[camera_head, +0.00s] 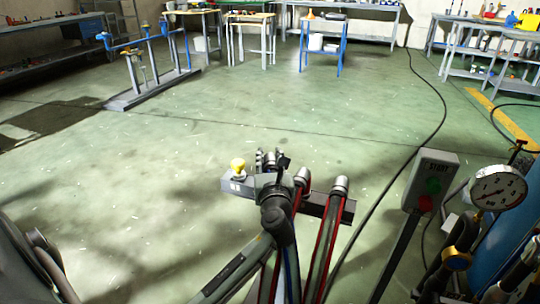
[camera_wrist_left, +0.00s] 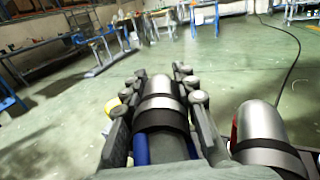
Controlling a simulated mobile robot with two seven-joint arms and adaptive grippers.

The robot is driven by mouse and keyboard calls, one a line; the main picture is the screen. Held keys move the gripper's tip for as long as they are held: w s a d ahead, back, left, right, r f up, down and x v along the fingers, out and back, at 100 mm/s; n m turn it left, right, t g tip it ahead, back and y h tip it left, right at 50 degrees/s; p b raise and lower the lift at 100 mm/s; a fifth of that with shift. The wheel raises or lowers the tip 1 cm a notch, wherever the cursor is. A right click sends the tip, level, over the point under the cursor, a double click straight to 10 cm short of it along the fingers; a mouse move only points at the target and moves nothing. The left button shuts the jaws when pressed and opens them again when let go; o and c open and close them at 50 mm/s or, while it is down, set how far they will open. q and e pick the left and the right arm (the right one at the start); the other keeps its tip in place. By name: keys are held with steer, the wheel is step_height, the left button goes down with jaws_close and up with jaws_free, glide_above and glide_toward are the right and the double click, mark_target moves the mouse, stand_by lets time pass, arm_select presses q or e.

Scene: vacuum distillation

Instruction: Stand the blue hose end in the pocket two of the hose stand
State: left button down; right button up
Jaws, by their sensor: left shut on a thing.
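In the head view, my left gripper (camera_head: 272,160) is at the hose stand (camera_head: 330,206), a dark grey bar low in the middle. In the left wrist view, its two fingers (camera_wrist_left: 158,88) are shut around a silver hose end (camera_wrist_left: 158,84) with a black collar, and blue hose (camera_wrist_left: 141,149) shows below it. The blue hose (camera_head: 291,270) also runs down in the head view. Two silver ends on red hoses (camera_head: 303,176) (camera_head: 340,186) stand upright at the bar, right of my gripper. The pockets, and whether the held end sits in one, are hidden.
A yellow knob (camera_head: 238,165) tops a grey block (camera_head: 234,187) at the bar's left end. A START button box (camera_head: 432,178) on a post and a pressure gauge (camera_head: 497,188) stand at the right. A black cable (camera_head: 400,165) crosses the green floor.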

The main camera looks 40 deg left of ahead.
arm_select(q)
steer(key=shift+f+b, duration=0.55)
steer(key=shift+f, duration=0.55)
steer(key=c, duration=1.2)
jaws_free()
steer(key=shift+o, duration=0.4)
step_height(320, 180, up, 10)
steer(key=shift+r, duration=0.1)
